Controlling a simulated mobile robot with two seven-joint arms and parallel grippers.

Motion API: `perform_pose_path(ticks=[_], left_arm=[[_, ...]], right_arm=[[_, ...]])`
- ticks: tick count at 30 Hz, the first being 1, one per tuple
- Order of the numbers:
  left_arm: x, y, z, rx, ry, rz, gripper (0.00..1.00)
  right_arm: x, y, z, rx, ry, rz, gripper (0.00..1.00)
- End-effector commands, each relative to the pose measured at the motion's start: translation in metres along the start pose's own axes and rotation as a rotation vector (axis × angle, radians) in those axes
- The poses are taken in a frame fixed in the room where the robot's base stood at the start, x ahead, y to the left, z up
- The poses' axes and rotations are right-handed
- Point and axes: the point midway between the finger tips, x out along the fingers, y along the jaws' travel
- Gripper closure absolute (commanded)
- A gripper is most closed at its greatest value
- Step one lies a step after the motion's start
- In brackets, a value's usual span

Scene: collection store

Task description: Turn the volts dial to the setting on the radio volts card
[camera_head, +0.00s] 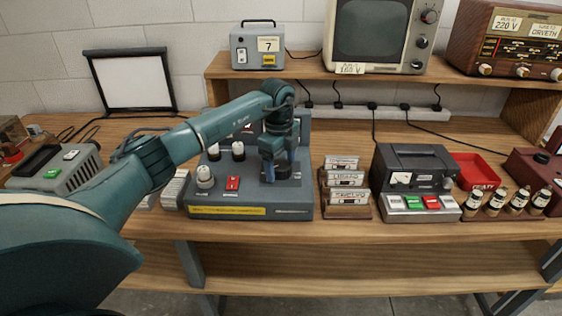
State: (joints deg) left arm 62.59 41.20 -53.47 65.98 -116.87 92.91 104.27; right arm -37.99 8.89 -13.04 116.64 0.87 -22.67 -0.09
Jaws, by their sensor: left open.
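The grey console (250,197) with a yellow strip along its front stands on the bench at centre left. It carries several white-topped knobs, one at front left (205,178), and a red switch (232,184). My left gripper (277,174) is open, pointing down over the console's right part. The volts dial cannot be made out for sure; the gripper hides part of the panel there. The brown radio (507,40) is on the shelf at upper right. A card on it (506,23) appears to read 220 V; another beside it (545,29) seems to read ORVETH. My right gripper is out of view.
A television (375,32) on the shelf bears a card (349,69) seeming to read 160 V. Right of the console stand cassettes (346,180), a dark recorder (415,167), a red tray (475,170) and small bottles (495,201). A grey device (65,168) is at left.

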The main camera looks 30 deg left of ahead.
Motion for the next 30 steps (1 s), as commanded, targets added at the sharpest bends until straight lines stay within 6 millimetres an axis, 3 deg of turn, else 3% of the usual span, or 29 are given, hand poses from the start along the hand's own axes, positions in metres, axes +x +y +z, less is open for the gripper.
perform_pose_path(ticks=[2,18,30], left_arm=[[-0.0001,-0.0001,-0.0002,0.000,0.000,0.000,0.27],[-0.0007,-0.0002,-0.0002,0.000,0.001,0.000,0.70],[-0.0014,-0.0001,0.0003,0.082,0.008,-0.001,0.70]], right_arm=[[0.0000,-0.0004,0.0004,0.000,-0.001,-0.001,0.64],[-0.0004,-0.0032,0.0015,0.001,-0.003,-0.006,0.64],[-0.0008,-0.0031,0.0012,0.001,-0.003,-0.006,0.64]])
